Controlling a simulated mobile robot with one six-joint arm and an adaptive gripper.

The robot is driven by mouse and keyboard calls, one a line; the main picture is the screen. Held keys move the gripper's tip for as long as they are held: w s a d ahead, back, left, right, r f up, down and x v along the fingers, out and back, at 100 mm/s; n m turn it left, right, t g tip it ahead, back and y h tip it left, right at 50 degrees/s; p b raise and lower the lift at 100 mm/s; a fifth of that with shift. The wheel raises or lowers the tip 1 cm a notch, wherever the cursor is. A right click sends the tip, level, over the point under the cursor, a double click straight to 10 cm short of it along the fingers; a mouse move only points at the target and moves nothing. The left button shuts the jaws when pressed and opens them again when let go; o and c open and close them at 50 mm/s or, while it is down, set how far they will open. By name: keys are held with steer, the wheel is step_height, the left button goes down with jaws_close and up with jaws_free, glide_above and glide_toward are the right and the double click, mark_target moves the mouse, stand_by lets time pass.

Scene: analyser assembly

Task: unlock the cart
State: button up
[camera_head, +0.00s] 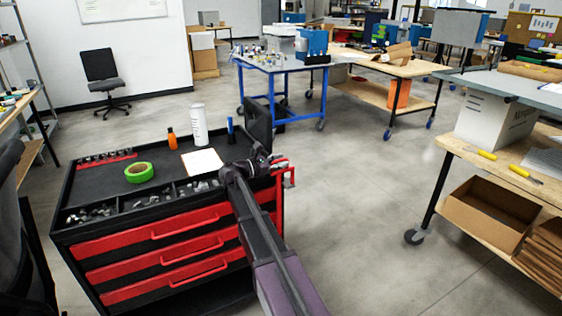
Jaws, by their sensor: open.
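The cart (215,239) is a black tool cart with red drawer fronts, in the lower left of the head view. A red handle or bar (288,172) shows at its right end. My arm reaches up from the bottom edge across the cart's right front corner. My gripper (268,160) is at the cart's right end, close to the red bar. It is open, but its fingers are small and dark. I cannot tell whether it touches the cart. The cart's lock and wheels are not clearly visible.
On the cart top are a green tape roll (139,172), an orange bottle (172,139), a white canister (199,125) and paper (202,161). A wooden workbench (462,150) stands right. A blue-framed table (281,64) stands behind. The floor (350,200) between is clear.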

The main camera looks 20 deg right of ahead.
jaws_close()
